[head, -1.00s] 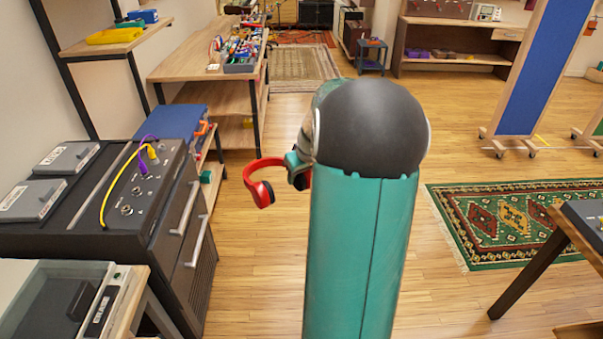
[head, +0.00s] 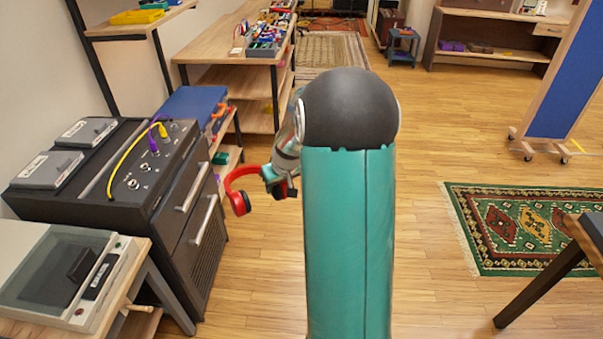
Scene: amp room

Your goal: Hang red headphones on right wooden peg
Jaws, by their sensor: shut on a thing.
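The red headphones (head: 239,201) with dark ear pads hang in the air left of my teal arm. My gripper (head: 270,176) is shut on them at the right part of the band; the fingertips are small and partly merged with the headphones. A light wooden peg (head: 137,307) sticks out from the side of the wooden stand at the lower left, below and left of the headphones and well apart from them. I see only this one peg; any other is out of view or hidden.
A black amp cabinet (head: 120,185) with yellow and purple cables stands at left, close to the headphones. A turntable (head: 62,275) sits on the wooden stand. A table leg (head: 540,282) and green rug (head: 515,228) are at right. Wooden floor between is open.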

